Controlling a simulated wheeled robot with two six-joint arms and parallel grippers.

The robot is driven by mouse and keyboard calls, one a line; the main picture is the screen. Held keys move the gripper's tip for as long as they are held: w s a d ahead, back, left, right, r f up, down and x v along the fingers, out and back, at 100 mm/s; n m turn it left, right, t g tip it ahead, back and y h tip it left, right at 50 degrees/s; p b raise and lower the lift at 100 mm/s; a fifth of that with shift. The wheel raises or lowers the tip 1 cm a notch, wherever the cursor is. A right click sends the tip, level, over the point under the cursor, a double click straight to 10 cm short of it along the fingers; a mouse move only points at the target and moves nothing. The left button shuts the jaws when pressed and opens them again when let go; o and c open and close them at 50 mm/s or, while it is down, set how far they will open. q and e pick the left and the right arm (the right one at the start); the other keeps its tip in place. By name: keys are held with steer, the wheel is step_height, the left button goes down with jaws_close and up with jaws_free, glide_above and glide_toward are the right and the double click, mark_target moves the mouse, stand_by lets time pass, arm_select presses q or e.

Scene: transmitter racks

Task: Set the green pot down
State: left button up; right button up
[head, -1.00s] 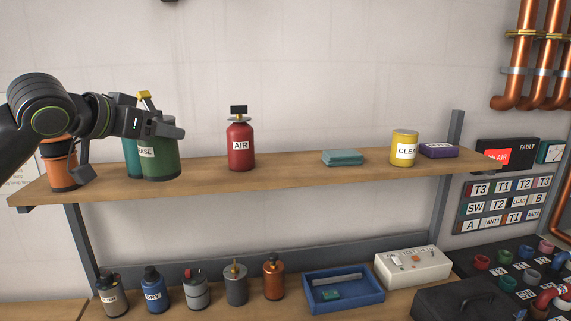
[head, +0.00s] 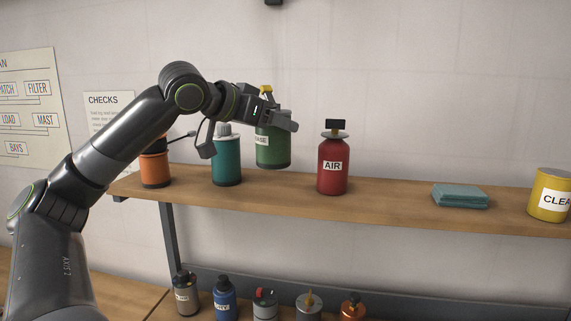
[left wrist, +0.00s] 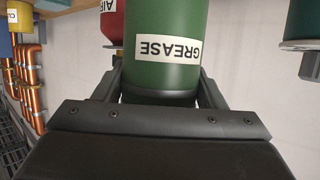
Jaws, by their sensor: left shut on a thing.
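The green pot (head: 272,149) carries a white label reading GREASE, legible in the left wrist view (left wrist: 160,62). It is upright, between the teal pot (head: 227,163) and the red AIR bottle (head: 333,167), apart from both. My left gripper (head: 284,122) is shut around its upper part, and its fingers partly cover it in the head view. In the left wrist view the pot sits between both fingers. Its base appears a little above the wooden shelf (head: 390,214), with no contact visible. My right gripper is not in view.
An orange pot (head: 155,169) stands at the shelf's left end. A teal pad (head: 461,196) and a yellow pot (head: 550,194) are to the right. Bare shelf lies between the red bottle and the pad. Several small bottles stand on the lower surface.

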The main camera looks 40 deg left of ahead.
mark_target(276, 155)
arm_select(q)
steer(key=f, duration=0.1)
steer(key=w+f+b, duration=0.1)
steer(key=f, duration=0.1)
steer(key=shift+w+d+f+b, duration=0.1)
steer(key=shift+f+b, duration=0.25)
steer(key=shift+f, duration=0.25)
steer(key=shift+s+f+b, duration=0.2)
steer(key=shift+f+b, duration=0.65)
steer(key=shift+f, duration=0.35)
steer(key=shift+w, duration=0.1)
steer(key=shift+f+b, duration=0.2)
steer(key=shift+b, duration=0.15)
steer(key=o, duration=1.1)
steer(key=shift+o, duration=0.8)
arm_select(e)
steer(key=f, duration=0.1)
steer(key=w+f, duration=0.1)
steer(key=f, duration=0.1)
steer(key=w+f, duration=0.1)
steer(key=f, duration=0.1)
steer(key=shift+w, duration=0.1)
